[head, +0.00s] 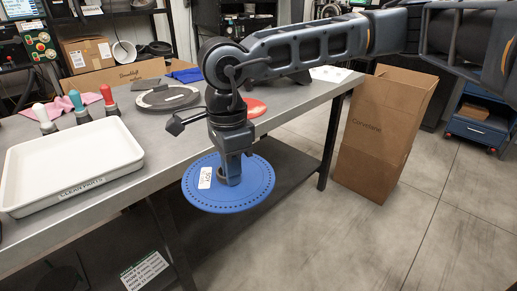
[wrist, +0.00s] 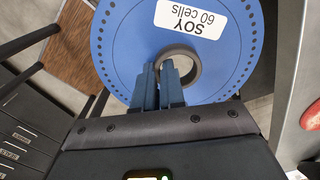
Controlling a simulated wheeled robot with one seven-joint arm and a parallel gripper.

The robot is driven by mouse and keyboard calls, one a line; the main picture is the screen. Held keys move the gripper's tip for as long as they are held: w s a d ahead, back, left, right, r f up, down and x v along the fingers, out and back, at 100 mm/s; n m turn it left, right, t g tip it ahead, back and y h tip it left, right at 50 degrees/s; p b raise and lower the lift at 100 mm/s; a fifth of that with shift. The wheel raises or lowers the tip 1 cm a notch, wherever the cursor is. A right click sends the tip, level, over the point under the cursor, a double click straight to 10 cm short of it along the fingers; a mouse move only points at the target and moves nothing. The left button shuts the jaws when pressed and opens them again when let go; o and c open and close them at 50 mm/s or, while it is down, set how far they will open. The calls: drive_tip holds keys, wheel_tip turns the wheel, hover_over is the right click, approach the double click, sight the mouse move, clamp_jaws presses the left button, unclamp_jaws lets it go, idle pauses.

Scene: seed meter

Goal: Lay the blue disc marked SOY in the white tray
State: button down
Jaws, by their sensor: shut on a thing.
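The blue disc (head: 228,197) has small holes near its rim, a dark ring at its centre and a white label. In the wrist view the label on the disc (wrist: 123,50) reads SOY, 60 cells. My gripper (head: 231,174) is shut on the disc at its central ring, and the fingers (wrist: 172,75) show there in the wrist view. The disc hangs roughly level in front of the table's front edge, apart from the tray. The white tray (head: 72,192), labelled CLEAR PARTS, lies on the table at the left and looks empty.
The grey table (head: 165,160) has bare room right of the tray. Several coloured-top bottles (head: 79,108) stand behind the tray. A dark round plate (head: 167,97) and a red disc (head: 255,107) lie further back. A tall cardboard box (head: 378,140) stands on the floor at right.

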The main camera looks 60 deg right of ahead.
drive_tip(key=w+a+f+n, duration=1.3)
drive_tip(key=a+n, duration=0.3)
drive_tip(key=n, duration=0.5)
drive_tip(key=shift+w+f, duration=0.15)
drive_tip(key=shift+w, duration=0.4)
